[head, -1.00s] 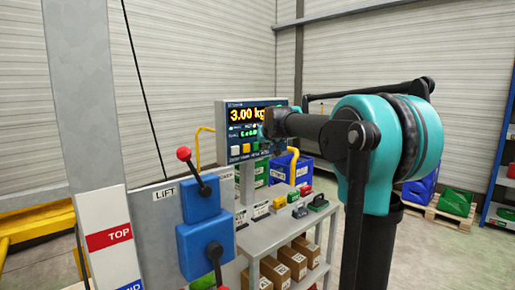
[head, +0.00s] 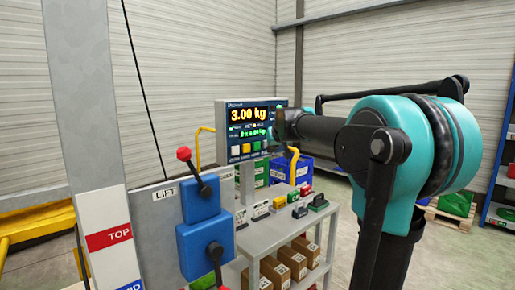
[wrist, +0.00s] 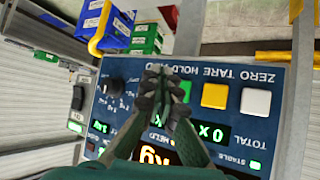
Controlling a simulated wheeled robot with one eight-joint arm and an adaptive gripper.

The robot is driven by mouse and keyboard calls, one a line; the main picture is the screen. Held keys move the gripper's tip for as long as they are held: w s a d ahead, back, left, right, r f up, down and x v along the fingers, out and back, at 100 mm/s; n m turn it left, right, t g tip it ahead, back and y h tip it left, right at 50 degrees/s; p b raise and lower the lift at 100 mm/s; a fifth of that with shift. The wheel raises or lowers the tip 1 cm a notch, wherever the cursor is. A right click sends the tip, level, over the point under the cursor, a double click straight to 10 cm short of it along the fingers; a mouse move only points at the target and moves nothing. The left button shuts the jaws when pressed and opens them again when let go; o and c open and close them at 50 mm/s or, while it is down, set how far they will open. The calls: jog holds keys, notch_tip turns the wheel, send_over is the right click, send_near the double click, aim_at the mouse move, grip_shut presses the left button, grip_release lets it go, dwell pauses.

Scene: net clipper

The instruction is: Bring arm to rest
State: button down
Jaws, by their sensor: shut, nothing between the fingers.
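My arm reaches in from the right in the head view. Its end, with my gripper (head: 281,124), is in front of the right edge of the scale display (head: 247,131), which reads 3.00 kg. In the wrist view my gripper (wrist: 163,76) has its fingers together with nothing between them. Behind them the display panel (wrist: 205,132) appears upside down, with a green, a yellow and a white button. The fingers overlap the panel near the green button; I cannot tell whether they touch it.
A lift control with blue boxes (head: 200,237) and red-knobbed levers stands left, by a grey post (head: 88,100). A grey cart (head: 262,240) carries small items above and cardboard boxes below. Blue and green bins (head: 292,168) stand behind. Open floor lies right of the cart.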

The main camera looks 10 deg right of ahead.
jog(key=s+d+f+g, duration=0.1)
jog(key=s+f+g, duration=0.2)
jog(key=s+f, duration=1.6)
jog(key=s+d+f+m+g+h, duration=0.1)
jog(key=s+d+f+g, duration=0.1)
jog(key=s+f, duration=1.7)
jog(key=shift+s+g, duration=0.8)
jog(key=shift+d, duration=0.1)
